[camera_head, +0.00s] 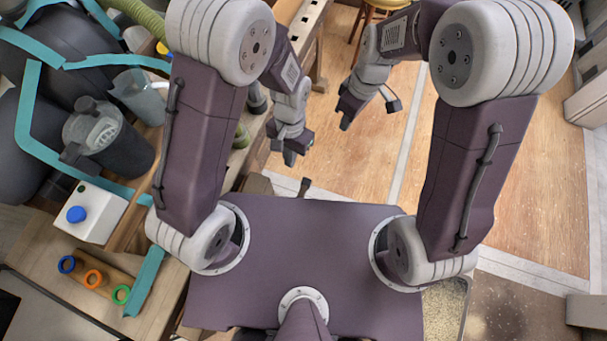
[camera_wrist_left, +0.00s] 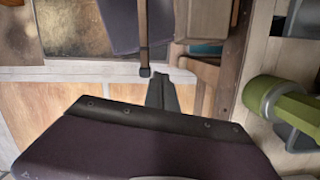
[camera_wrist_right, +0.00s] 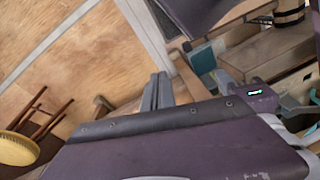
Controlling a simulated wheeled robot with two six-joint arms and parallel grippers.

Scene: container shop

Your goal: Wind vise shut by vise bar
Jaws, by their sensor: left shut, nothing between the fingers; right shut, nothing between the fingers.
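A slim bar with a dark knobbed end (camera_head: 305,187), which looks like the vise bar, shows at the front edge of my base. It hangs across the left wrist view (camera_wrist_left: 144,45), its dark end just above my left fingertips in the picture. A wooden block (camera_head: 257,184) beside it may be the vise jaw (camera_wrist_left: 203,20); the screw and jaw gap are hidden. My left gripper (camera_head: 290,158) is shut and empty, beyond the bar near the bench edge. My right gripper (camera_head: 346,122) is shut and empty over open floor, farther from the bar.
The wooden workbench (camera_head: 75,265) runs along the left, holding a white box with a blue button (camera_head: 92,212), a dark grey canister (camera_head: 118,145) and a clear jug (camera_head: 140,97). A green cylinder (camera_wrist_left: 285,105) is right of my left fingers. A yellow stool (camera_wrist_right: 18,148) stands on clear floor.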

